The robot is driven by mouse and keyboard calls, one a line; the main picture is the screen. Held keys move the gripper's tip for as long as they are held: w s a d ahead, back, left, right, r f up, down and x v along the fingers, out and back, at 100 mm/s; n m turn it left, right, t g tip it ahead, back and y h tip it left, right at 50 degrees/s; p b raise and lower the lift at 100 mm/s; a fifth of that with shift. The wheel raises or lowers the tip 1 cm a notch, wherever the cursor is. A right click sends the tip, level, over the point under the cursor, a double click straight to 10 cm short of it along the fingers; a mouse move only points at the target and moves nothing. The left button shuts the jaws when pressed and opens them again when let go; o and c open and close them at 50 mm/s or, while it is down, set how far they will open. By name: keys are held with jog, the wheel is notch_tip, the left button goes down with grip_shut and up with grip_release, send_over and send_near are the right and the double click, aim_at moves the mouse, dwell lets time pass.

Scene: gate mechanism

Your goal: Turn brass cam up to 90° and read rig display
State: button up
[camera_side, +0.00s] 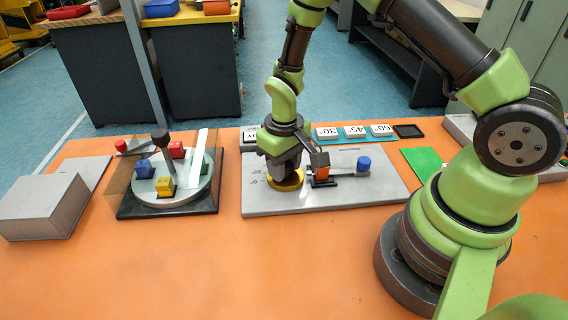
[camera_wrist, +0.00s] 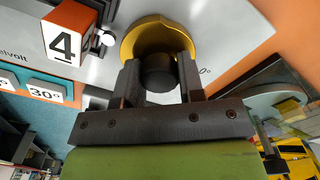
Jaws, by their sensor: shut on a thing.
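The brass cam (camera_side: 287,183) is a yellow-gold disc lying on the light grey rig plate (camera_side: 385,195); it also shows in the wrist view (camera_wrist: 160,32), partly hidden by my fingers. My gripper (camera_side: 285,168) points down over the cam. In the wrist view, my gripper (camera_wrist: 158,85) is shut on the cam's dark round knob (camera_wrist: 158,72), one finger on each side. An orange block with a white face reading "4" (camera_wrist: 64,45) stands beside the cam; it shows small and dark orange in the side view (camera_side: 320,160). A "0°" mark (camera_wrist: 204,71) is printed beside the cam.
A grey lever with a blue cylinder (camera_side: 363,163) lies right of the block. Behind are white tiles reading 30° (camera_side: 327,133), 45° (camera_side: 355,131) and 60° (camera_side: 381,130), and a black empty frame (camera_side: 408,131). A turntable with coloured blocks (camera_side: 185,190) stands left.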

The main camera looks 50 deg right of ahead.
jog(key=m, duration=0.4)
jog(key=shift+m, duration=0.3)
jog(key=m, duration=0.4)
jog(key=shift+s+m, duration=0.1)
jog(key=shift+m, duration=0.3)
jog(key=o, duration=0.9)
jog(key=shift+r, duration=0.1)
notch_tip(320, 180, up, 10)
jog(key=shift+f, duration=0.1)
